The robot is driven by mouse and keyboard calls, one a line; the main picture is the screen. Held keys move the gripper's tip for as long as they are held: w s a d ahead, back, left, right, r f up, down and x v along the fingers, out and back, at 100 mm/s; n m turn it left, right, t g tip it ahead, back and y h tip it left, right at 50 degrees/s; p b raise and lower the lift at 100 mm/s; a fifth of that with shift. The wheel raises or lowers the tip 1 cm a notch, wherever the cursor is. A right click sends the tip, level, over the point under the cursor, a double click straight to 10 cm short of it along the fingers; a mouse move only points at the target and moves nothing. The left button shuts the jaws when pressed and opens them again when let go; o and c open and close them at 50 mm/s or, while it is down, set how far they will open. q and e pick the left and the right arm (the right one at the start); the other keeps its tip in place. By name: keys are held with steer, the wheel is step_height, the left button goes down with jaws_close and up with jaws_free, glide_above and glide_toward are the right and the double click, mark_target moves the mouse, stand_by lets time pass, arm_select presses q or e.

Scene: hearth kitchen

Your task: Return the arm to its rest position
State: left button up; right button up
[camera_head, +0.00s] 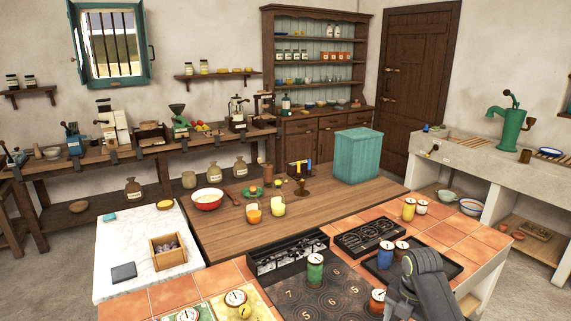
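A dark grey link of my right arm (424,285) comes in at the bottom right, over the near edge of the tiled counter. It stands in front of the dark tray and the hob and hides part of them. I see no fingertips of my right gripper, and nothing shows as held. My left arm and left gripper are outside the view.
A teal bin (358,156) stands on the wooden table. Bare wood (335,210) lies in front of it.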

steer(key=s+d+f+m, duration=0.1)
steer(key=s+f+m, duration=0.45)
steer(key=f, duration=0.55)
steer(key=s+d+f+m, duration=0.2)
steer(key=s+f+m, duration=0.3)
steer(key=f, duration=0.6)
steer(key=s+d+f+m, duration=0.1)
steer(key=s+f+m, duration=0.3)
steer(key=s+f, duration=0.5)
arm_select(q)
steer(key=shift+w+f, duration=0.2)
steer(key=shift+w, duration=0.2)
arm_select(e)
steer(key=s+f+m, duration=0.4)
steer(key=s+f, duration=0.1)
steer(key=s, duration=0.5)
steer(key=s+a+f+m, duration=0.1)
steer(key=s+f+m, duration=0.3)
steer(key=s, duration=0.6)
steer(key=s+a+f+m+t+h, duration=0.1)
steer(key=s+f+m, duration=0.3)
steer(key=s, duration=0.6)
steer(key=shift+f+m, duration=0.35)
steer(key=shift+f, duration=0.6)
